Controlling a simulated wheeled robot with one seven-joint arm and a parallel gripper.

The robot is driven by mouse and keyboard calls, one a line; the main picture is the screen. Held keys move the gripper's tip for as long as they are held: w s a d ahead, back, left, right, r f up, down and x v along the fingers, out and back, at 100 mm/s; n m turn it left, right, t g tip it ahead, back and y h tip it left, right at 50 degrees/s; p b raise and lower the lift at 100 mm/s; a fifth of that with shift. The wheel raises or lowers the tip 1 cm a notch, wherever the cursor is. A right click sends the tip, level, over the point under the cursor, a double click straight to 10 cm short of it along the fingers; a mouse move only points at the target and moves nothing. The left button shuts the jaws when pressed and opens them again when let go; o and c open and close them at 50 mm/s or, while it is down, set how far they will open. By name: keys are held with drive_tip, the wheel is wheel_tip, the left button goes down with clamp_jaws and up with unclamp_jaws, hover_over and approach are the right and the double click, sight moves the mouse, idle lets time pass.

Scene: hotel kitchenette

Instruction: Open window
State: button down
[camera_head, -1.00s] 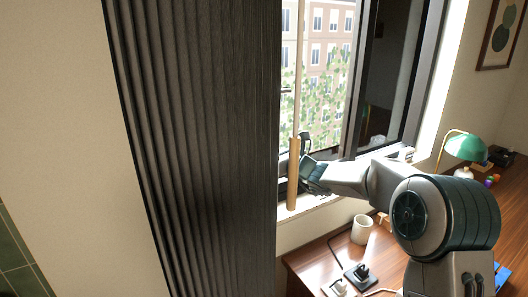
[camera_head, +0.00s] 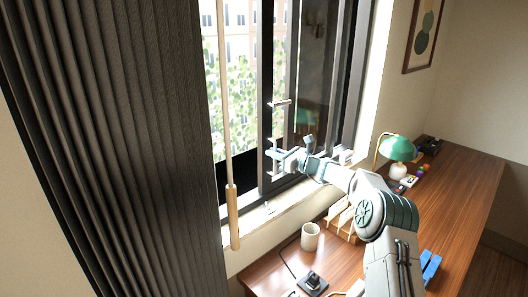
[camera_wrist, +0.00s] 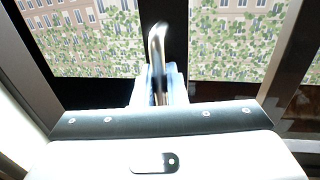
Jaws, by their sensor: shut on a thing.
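The window (camera_head: 268,70) has a dark frame and clear panes, with a building and leaves outside. A slim metal handle (camera_head: 281,103) stands out from the upright frame member. My gripper (camera_head: 276,163) is at the lower part of this member, just above the sill. In the wrist view, the fingers (camera_wrist: 159,92) are closed around a curved metal window handle (camera_wrist: 156,40), whose upper end sticks up between them. The lower end of the handle is hidden by the fingers and gripper body. Whether the sash stands ajar is hard to tell.
A dark pleated curtain (camera_head: 110,130) hangs at left, with a wooden rod (camera_head: 233,215) beside it. A white mug (camera_head: 310,237), a black gadget (camera_head: 312,283) and a green lamp (camera_head: 398,149) stand on the wooden desk (camera_head: 455,185). The desk's right part is mostly clear.

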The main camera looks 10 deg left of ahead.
drive_tip(key=shift+w+d, duration=0.4)
drive_tip(key=shift+w, duration=0.05)
drive_tip(key=c, duration=1.6)
unclamp_jaws()
drive_tip(key=shift+o, duration=0.2)
drive_tip(key=b+v, duration=0.4)
drive_tip(key=v, duration=1)
drive_tip(key=shift+a, duration=0.1)
